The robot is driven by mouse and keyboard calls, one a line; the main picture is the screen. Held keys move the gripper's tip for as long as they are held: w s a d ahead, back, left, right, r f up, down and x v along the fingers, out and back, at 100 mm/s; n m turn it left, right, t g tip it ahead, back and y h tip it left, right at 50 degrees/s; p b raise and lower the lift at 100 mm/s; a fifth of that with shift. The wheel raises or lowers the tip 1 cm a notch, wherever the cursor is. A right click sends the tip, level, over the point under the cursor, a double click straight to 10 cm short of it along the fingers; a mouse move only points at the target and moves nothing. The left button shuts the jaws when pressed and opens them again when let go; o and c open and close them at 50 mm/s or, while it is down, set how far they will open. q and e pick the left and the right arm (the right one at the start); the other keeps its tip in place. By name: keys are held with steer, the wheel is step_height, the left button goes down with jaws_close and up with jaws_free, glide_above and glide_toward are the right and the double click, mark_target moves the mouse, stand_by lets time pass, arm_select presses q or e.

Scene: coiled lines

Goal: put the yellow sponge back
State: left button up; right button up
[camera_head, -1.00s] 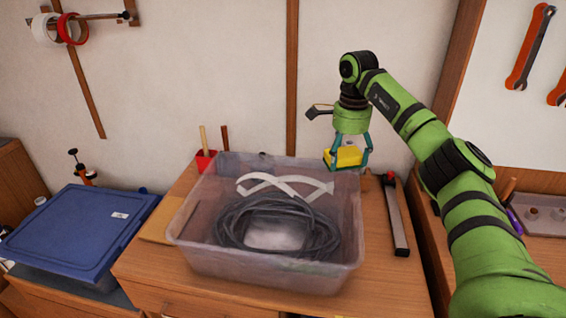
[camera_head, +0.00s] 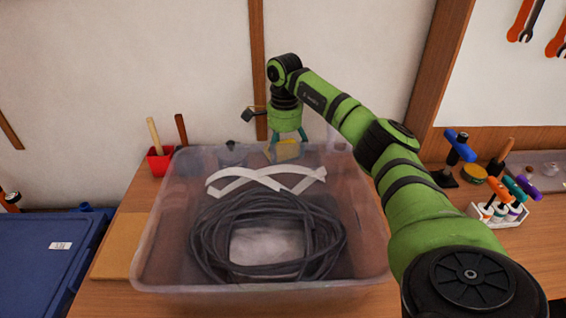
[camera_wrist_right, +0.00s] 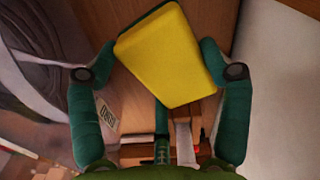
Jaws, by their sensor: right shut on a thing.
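My right gripper (camera_head: 287,145) is shut on the yellow sponge (camera_head: 287,151), at the back edge of the clear plastic tub (camera_head: 375,235). In the head view the sponge looks dull, and it seems to be seen through the tub's far wall, low behind the rim. I cannot tell whether it touches anything below. In the right wrist view the sponge (camera_wrist_right: 165,55) sits tilted between the teal fingers, its broad yellow face towards the camera. My left gripper is not in view.
The tub holds coiled dark cable (camera_head: 225,262) and a crossed white strip (camera_head: 240,175). A red holder (camera_head: 160,162) stands behind it at left. A blue-lidded box (camera_head: 40,255) is at far left. Tools in a white rack (camera_head: 500,210) stand at right.

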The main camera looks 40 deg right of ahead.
steer(key=shift+f, duration=0.6)
step_height(320, 180, down, 2)
steer(key=shift+f, duration=0.65)
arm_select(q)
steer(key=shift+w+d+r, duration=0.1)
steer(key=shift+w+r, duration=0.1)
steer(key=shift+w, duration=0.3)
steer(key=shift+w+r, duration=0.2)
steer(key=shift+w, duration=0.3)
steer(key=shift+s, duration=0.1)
arm_select(e)
steer(key=shift+f, duration=0.1)
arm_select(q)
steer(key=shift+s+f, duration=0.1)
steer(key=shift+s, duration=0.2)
arm_select(e)
steer(key=o, duration=1.1)
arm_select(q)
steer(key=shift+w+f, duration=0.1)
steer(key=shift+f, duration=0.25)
arm_select(e)
step_height(320, 180, up, 12)
steer(key=shift+r, duration=0.2)
